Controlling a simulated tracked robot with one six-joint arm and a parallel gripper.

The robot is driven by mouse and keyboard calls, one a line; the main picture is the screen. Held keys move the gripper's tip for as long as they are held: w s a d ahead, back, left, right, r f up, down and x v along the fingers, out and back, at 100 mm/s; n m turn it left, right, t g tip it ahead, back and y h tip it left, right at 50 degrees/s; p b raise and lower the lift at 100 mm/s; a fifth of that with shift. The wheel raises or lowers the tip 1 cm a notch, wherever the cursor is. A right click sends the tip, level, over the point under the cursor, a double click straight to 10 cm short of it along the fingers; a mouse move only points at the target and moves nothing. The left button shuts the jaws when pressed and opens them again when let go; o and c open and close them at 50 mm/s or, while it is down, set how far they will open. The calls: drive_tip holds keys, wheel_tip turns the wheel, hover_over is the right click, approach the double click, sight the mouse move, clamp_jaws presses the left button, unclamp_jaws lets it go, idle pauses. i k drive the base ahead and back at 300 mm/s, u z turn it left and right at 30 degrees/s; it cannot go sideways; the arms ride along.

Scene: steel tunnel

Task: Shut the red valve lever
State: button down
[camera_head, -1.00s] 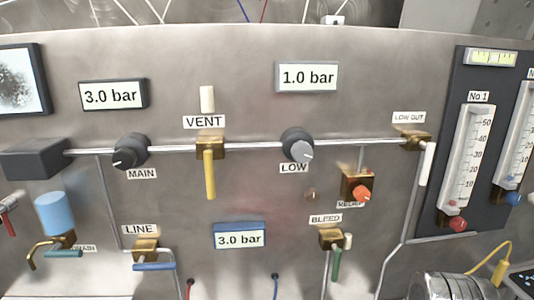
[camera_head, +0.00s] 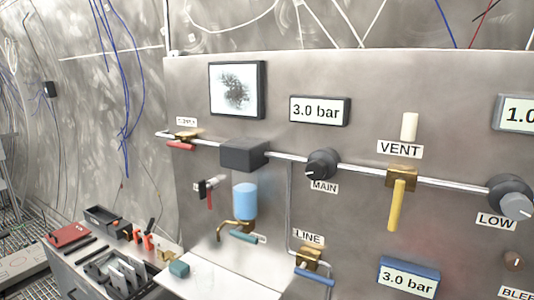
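A red lever (camera_head: 180,146) sits on a brass valve (camera_head: 187,135) at the left end of the pipe, under a small label too small to read surely. The lever lies roughly along the pipe. A second red handle (camera_head: 209,197) hangs down below it from a grey fitting with a dark end (camera_head: 212,184); I cannot tell whether it is a valve. My gripper is not in view.
The panel carries a dark box (camera_head: 244,154), a MAIN knob (camera_head: 322,164), a yellow VENT lever (camera_head: 396,206) and a blue cylinder (camera_head: 245,201) with a teal lever. A tool bench (camera_head: 75,262) stands low at the left. A pale shelf (camera_head: 215,275) juts out below the panel.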

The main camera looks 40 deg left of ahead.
sight(177, 144)
drive_tip(key=u, duration=2.05)
drive_tip(key=k, duration=0.65)
drive_tip(key=u, duration=0.25)
drive_tip(key=i, duration=1.3)
drive_tip(key=u, duration=0.55)
